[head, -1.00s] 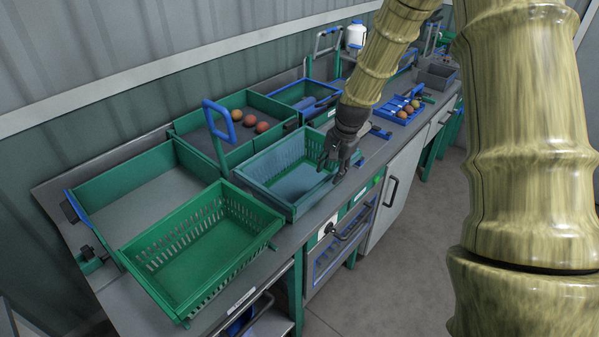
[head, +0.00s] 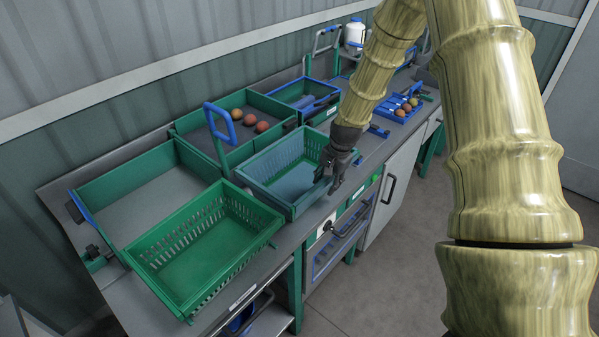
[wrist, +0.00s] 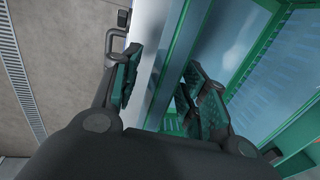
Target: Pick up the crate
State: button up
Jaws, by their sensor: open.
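A blue-grey slatted crate (head: 268,191) with no visible contents stands on the counter, its front right part partly hidden by my gripper. A bright green slatted crate (head: 186,305) stands to its left, also empty. My gripper (head: 331,181) is open and empty at the right end of the blue-grey crate, close to its rim. In the wrist view, my gripper (wrist: 164,90) has its two fingers apart, with a crate wall (wrist: 182,50) running between them. One finger is on the counter-edge side and the other on the crate's inner side. Contact cannot be told.
Behind are a grey-floored green tray (head: 88,190) and a divided green bin with several tomatoes (head: 262,126). Cabinets with handles (head: 391,188) are below. The floor in front is clear.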

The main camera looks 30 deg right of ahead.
grip_shut()
jog(key=shift+r, duration=0.1)
dwell(0.3)
